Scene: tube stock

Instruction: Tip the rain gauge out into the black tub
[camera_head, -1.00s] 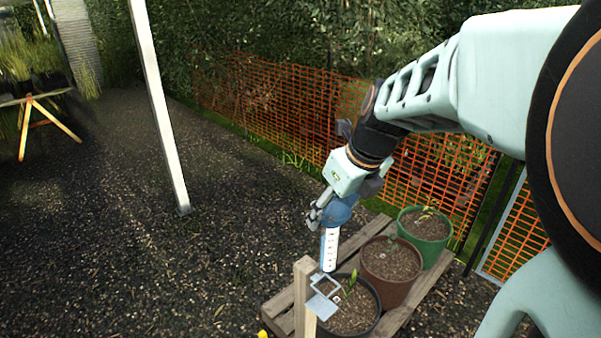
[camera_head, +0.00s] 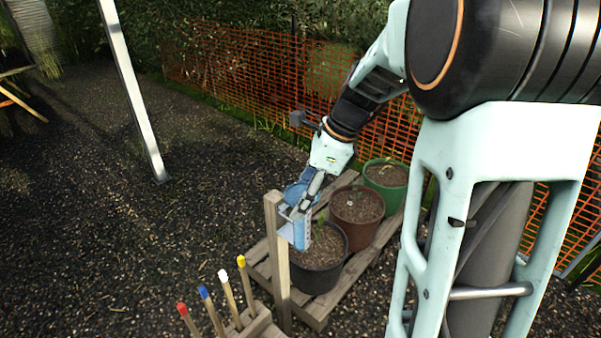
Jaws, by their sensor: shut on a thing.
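The rain gauge (camera_head: 299,233) has a blue funnel top and a pale tube with markings. My gripper (camera_head: 308,197) is shut on it near the top, from above and to the right. The gauge looks roughly upright, beside a wooden post (camera_head: 277,262) with a pale bracket. The gauge overlaps the bracket, and I cannot tell whether it sits in it or is clear of it. A black round pot (camera_head: 318,283) with soil and a seedling stands just behind and below the gauge. It is the only black container I see; whether it is the tub I cannot tell.
A brown pot (camera_head: 356,212) and a green pot (camera_head: 387,179) stand beyond the black one on a wooden pallet (camera_head: 330,308). Several colour-tipped stakes (camera_head: 229,296) rise from a wooden block at the front. Orange netting runs behind. Gravel at left is open around a white pole (camera_head: 136,95).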

